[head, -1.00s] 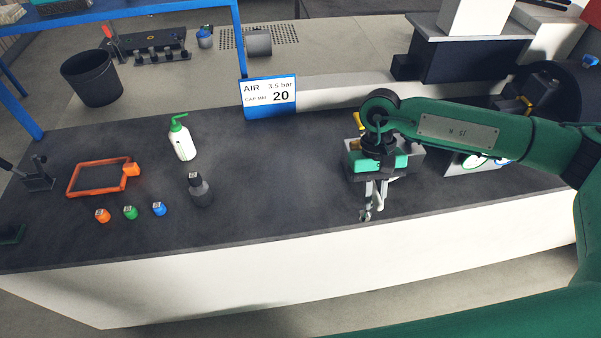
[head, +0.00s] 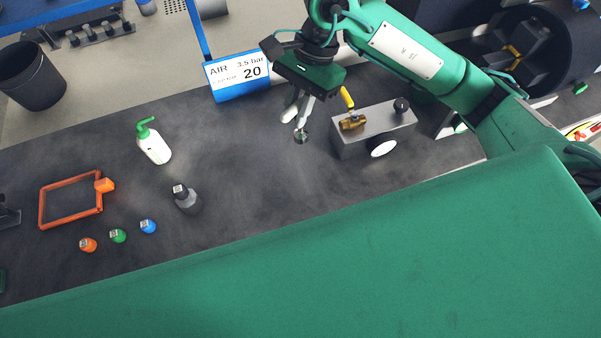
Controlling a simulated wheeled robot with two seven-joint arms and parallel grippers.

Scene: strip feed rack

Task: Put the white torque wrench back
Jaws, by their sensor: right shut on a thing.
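My right gripper (head: 299,108) is at the upper middle of the head view, over the dark bench top, fingers pointing down. It is shut on a pale tool with a round metallic end (head: 301,136) below the fingertips; I take this for the white torque wrench. The fingers hide most of its body. It hangs left of a grey metal box with a yellow-handled valve (head: 376,128), apart from it. I cannot tell its exact height above the bench. My left gripper is not in view.
The bench between the bottles and box is clear.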

